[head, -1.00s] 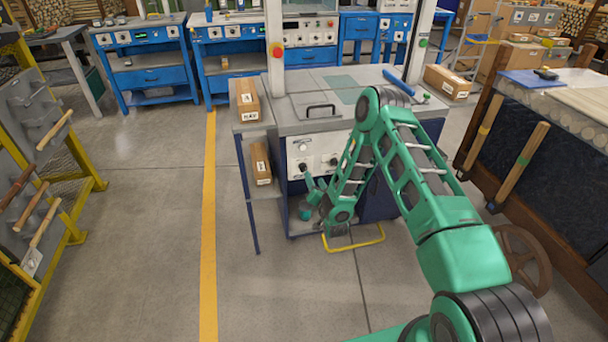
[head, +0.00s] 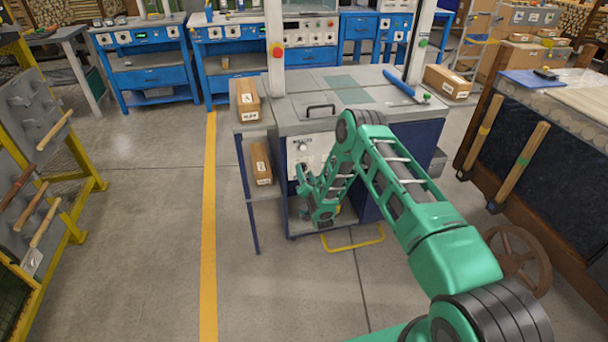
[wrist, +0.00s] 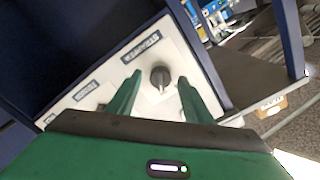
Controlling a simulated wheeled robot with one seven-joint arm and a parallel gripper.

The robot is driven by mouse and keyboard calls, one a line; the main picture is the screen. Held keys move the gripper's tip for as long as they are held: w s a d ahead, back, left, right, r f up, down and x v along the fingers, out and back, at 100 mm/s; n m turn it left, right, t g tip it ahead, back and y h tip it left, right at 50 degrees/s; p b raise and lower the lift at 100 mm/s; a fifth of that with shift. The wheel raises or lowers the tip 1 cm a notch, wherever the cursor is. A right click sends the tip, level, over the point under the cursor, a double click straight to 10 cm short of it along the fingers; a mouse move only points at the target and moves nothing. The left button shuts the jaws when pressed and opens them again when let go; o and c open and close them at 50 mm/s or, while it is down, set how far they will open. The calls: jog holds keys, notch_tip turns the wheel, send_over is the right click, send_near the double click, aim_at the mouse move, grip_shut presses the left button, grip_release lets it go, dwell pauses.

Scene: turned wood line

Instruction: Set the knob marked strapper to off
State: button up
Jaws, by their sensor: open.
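In the wrist view, a dark grey round knob (wrist: 160,76) with a pale pointer mark sits on a white panel (wrist: 114,71). A dark label (wrist: 141,46) beside it appears upside down and seems to read strapper. My gripper (wrist: 159,80) is open, with one green finger on each side of the knob. I cannot tell whether the fingers touch it. In the head view, my gripper (head: 301,180) is at the front panel (head: 309,149) of the grey-topped machine, and my arm hides the panel's right part and this knob.
A second label (wrist: 86,90) lies further left on the panel in the wrist view. A side shelf (head: 256,190) with cardboard boxes (head: 247,100) stands left of the machine. A yellow floor bar (head: 353,243) lies in front of it. The floor to the left is clear.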

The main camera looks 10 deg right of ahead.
jog(key=shift+w, duration=0.55)
jog(key=c, duration=1.1)
jog(key=shift+o, duration=0.2)
jog(key=shift+n, duration=0.3)
jog(key=n, duration=1.1)
jog(key=shift+n, duration=0.3)
